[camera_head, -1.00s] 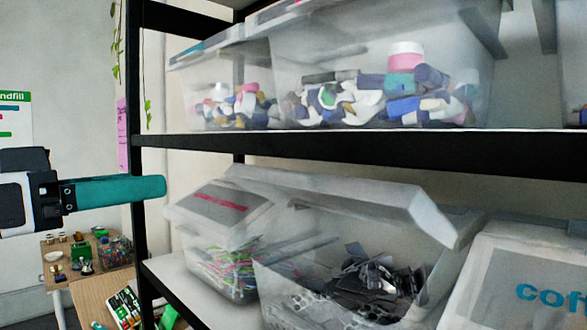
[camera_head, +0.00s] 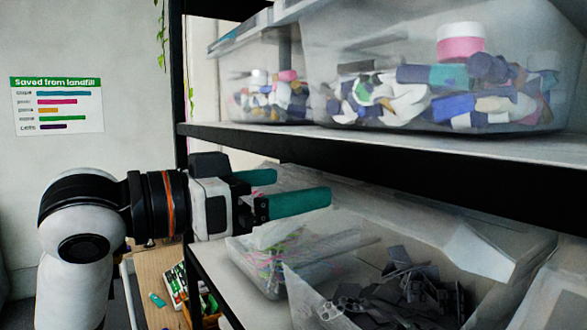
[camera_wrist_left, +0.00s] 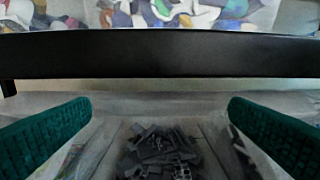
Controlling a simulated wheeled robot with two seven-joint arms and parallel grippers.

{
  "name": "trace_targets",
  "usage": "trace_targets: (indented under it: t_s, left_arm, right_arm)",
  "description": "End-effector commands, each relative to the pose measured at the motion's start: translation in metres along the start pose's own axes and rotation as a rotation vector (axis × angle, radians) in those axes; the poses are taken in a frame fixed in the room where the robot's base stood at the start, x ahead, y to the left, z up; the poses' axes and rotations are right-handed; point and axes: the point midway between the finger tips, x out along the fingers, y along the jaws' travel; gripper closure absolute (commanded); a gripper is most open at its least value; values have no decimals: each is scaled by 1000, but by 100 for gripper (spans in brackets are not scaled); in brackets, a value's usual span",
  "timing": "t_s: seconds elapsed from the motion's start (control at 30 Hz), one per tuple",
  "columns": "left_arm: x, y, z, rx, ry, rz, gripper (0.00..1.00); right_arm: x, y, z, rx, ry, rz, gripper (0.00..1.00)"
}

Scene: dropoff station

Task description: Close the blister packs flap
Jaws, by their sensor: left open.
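A clear bin (camera_head: 310,300) with dark grey and silver blister pack pieces (camera_head: 405,290) stands on the lower shelf. Its clear flap (camera_head: 480,200) is raised at the back, under the upper shelf. The left wrist view shows the grey pieces (camera_wrist_left: 160,152) below and between my fingers. My left gripper (camera_head: 295,188) has two teal fingers, spread apart and empty. In the head view it comes in from the left, before the lower shelf's bins. It also shows in the left wrist view (camera_wrist_left: 160,120). I cannot tell whether it touches the flap. My right gripper is not in view.
The black upper shelf edge (camera_head: 370,155) runs just above my gripper. A bin of coloured caps (camera_head: 440,100) stands on that shelf. A bin of colourful thin items (camera_head: 262,262) is left of the blister bin. A black post (camera_head: 180,90) stands at left.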

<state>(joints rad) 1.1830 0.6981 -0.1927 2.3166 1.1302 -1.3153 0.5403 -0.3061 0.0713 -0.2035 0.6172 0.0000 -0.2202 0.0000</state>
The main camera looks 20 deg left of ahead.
Motion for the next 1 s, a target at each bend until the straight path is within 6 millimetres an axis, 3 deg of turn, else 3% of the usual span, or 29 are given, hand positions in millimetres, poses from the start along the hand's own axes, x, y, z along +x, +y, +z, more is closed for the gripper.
trace_targets:
  t_s: [0.2,0.5,0.8,1.0]
  left_arm:
    - [19,0,1,1,0,1,0]
    - [22,0,0,1,0,1,0]
    - [21,0,0,1,-1,1,47]
    - [23,2,-4,-1,-9,1,50]
  right_arm:
    - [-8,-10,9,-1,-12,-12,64]
    - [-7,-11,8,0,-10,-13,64]
    - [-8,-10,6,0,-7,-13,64]
    - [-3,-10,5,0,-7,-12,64]
